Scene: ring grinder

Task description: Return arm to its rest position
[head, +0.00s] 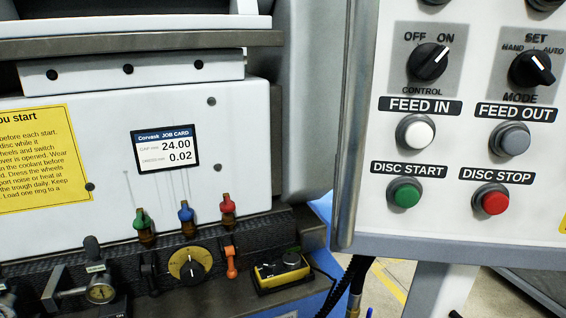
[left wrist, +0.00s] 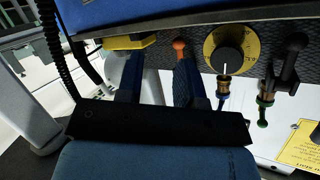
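My left gripper (left wrist: 161,78) shows in the left wrist view with its two dark blue fingers apart and nothing between them. The fingers point towards the dark textured control strip (left wrist: 262,88), near an orange lever (left wrist: 180,50) and a yellow box (left wrist: 130,42). Whether the fingers touch anything there I cannot tell. In the head view I cannot make out my left gripper, and my right gripper is in neither view.
A control panel (head: 455,225) with knobs and buttons stands at right. A black hose (left wrist: 58,55) hangs nearby.

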